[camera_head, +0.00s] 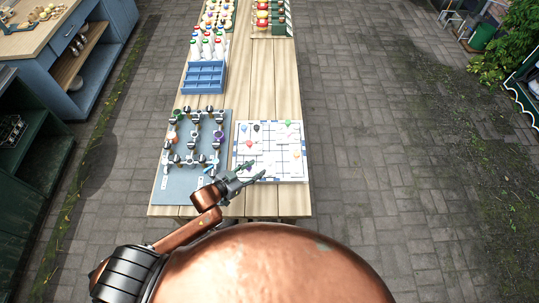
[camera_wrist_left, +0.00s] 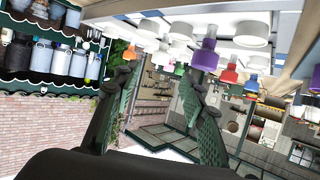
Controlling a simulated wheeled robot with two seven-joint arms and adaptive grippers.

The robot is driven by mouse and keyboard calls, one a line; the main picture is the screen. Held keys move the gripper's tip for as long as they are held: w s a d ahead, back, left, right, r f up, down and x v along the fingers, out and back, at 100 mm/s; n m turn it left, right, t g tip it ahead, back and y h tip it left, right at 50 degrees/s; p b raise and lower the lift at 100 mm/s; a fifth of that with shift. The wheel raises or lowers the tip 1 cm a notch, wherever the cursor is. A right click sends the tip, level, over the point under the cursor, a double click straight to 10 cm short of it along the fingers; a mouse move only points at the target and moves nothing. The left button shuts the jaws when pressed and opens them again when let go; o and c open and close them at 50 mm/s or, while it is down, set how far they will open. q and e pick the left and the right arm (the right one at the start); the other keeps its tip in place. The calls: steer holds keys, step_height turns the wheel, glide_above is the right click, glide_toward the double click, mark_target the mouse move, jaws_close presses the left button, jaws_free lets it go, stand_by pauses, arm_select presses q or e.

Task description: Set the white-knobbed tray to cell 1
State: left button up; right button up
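A white board (camera_head: 270,178) with a blue-and-white edge lies at the front right of the table. It is split into cells and bears several pieces with coloured knobs. I cannot single out the white-knobbed tray in the head view. My left gripper (camera_head: 257,170) is over the board's front left part, fingers apart and empty. In the left wrist view the scene is upside down. There the open left gripper (camera_wrist_left: 160,78) has nothing between its fingers. White pieces (camera_wrist_left: 252,34) and a purple knob (camera_wrist_left: 206,57) show near its fingertips. My right gripper is not in view.
A grey mat (camera_head: 169,187) with a rack of dark-and-white fittings lies left of the board. A blue crate (camera_head: 204,78) with bottles behind it stands farther back. The bare table strip (camera_head: 262,85) behind the board is clear.

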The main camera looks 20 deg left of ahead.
mark_target(268, 161)
arm_select(q)
steer(key=shift+w+d+f, duration=0.1)
steer(key=shift+w+d, duration=0.05)
steer(key=shift+w, duration=0.25)
steer(key=x, duration=0.3)
steer(key=shift+w+d, duration=0.1)
steer(key=shift+x, duration=1.25)
steer(key=shift+w+d+f, duration=0.15)
steer(key=shift+w+f, duration=0.05)
steer(key=shift+w, duration=0.05)
steer(key=shift+w+d+f, duration=0.15)
steer(key=shift+w, duration=0.05)
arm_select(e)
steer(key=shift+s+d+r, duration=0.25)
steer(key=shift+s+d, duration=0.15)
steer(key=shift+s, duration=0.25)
arm_select(q)
steer(key=shift+c, duration=0.4)
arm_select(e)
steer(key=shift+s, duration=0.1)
